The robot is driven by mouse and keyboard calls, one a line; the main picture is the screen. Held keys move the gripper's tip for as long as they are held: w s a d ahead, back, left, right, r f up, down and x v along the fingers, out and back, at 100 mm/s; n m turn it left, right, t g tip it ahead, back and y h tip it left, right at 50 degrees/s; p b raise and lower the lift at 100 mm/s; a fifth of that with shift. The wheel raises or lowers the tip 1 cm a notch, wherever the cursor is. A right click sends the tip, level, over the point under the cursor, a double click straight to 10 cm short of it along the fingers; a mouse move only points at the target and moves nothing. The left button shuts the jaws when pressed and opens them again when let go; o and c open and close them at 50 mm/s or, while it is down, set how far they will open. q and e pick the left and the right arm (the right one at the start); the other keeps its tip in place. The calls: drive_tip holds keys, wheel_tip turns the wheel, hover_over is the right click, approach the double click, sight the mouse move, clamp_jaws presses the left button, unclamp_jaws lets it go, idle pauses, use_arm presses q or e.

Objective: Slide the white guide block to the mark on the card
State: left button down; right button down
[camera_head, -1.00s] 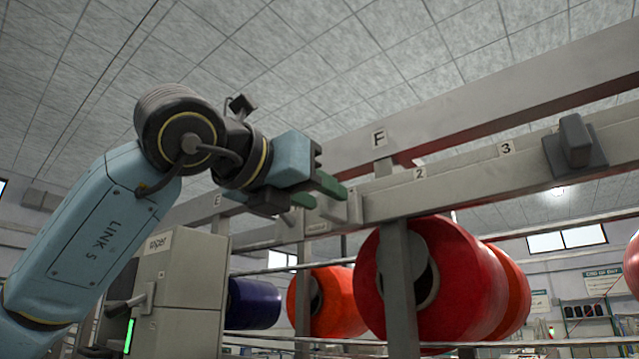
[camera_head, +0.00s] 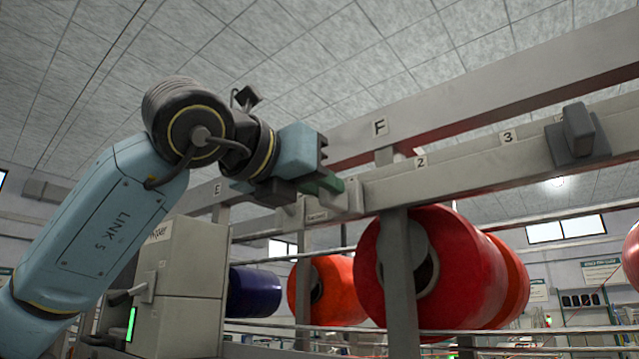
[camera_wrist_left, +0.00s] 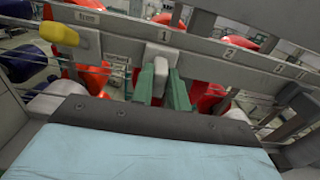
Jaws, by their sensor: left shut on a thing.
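The white guide block (camera_wrist_left: 160,68) stands on the grey rail (camera_wrist_left: 200,52) just below the label 1 (camera_wrist_left: 164,35) in the left wrist view. My left gripper (camera_wrist_left: 160,88) is shut on it, with a green finger on each side. In the head view the left gripper (camera_head: 326,184) reaches the rail from the left, and its fingers partly hide the block (camera_head: 354,194). Label 2 (camera_head: 421,162) and label 3 (camera_head: 508,137) lie further right along the rail. I cannot tell which label is on the card. My right gripper is not in view.
A dark block (camera_head: 578,135) is fixed on the rail at the right. Red bobbins (camera_head: 465,270) and a blue one (camera_head: 254,292) hang below. A grey box (camera_head: 185,275) stands at lower left. The rail between the labels looks clear.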

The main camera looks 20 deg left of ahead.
use_arm(q)
drive_tip(key=s+d+b, duration=0.3)
drive_tip(key=d, duration=0.7)
drive_tip(key=shift+s+d, duration=0.15)
drive_tip(key=shift+s, duration=0.25)
drive_tip(key=shift+r, duration=0.1)
drive_tip(key=c, duration=1.4)
unclamp_jaws()
drive_tip(key=shift+o, duration=0.2)
drive_tip(key=b+v, duration=0.4)
drive_tip(key=v, duration=0.9)
drive_tip(key=shift+s, duration=0.2)
